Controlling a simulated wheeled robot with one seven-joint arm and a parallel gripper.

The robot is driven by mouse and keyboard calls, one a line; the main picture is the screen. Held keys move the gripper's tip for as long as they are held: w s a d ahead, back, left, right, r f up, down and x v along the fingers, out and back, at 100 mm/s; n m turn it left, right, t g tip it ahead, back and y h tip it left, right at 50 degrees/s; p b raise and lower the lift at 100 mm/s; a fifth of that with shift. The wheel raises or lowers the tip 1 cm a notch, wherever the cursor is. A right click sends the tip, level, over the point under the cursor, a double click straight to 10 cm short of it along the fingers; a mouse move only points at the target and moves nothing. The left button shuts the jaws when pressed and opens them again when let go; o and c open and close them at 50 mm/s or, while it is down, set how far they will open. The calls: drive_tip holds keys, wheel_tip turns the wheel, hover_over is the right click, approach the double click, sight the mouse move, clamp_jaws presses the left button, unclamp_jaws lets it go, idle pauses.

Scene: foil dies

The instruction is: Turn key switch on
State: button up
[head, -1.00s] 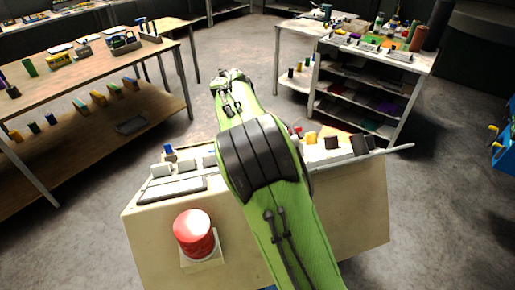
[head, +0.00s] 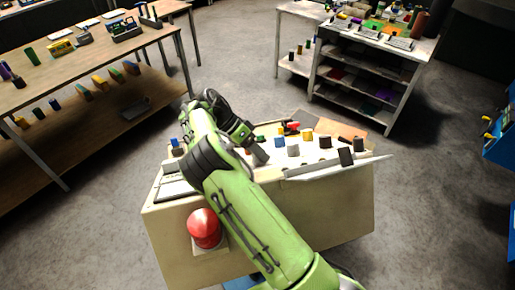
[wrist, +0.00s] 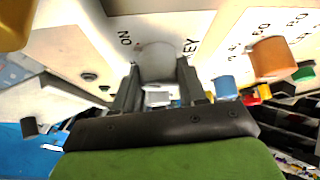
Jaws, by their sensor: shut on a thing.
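The key switch (wrist: 157,60) is a pale grey knob in the wrist view. It stands on a white panel beside printing that reads "KEY" and, upside down, "ON". My gripper (wrist: 158,80) has one dark finger on each side of the knob and is shut on it. The knob's far side and exact turn angle are hard to make out. In the head view, the green arm reaches over the console (head: 270,225), and my gripper (head: 257,154) is low over its top panel. The key switch cannot be told apart there.
An orange knob (wrist: 270,57) and a blue knob (wrist: 224,88) stand to the right in the wrist view. The console front carries a big red button (head: 204,228). A wooden table (head: 85,65) is at left and a shelf unit (head: 370,70) behind; open floor lies between.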

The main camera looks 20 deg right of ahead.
drive_tip(key=shift+f+m+g, duration=0.1)
drive_tip(key=shift+m+g, duration=0.4)
drive_tip(key=shift+m, duration=0.3)
drive_tip(key=o, duration=1.1)
drive_tip(key=shift+c, duration=0.2)
wheel_tip(320, 180, up, 9)
drive_tip(key=shift+r, duration=0.15)
drive_tip(key=shift+s+r, duration=0.15)
drive_tip(key=shift+r, duration=0.3)
drive_tip(key=shift+w, duration=0.2)
drive_tip(key=shift+f, duration=0.1)
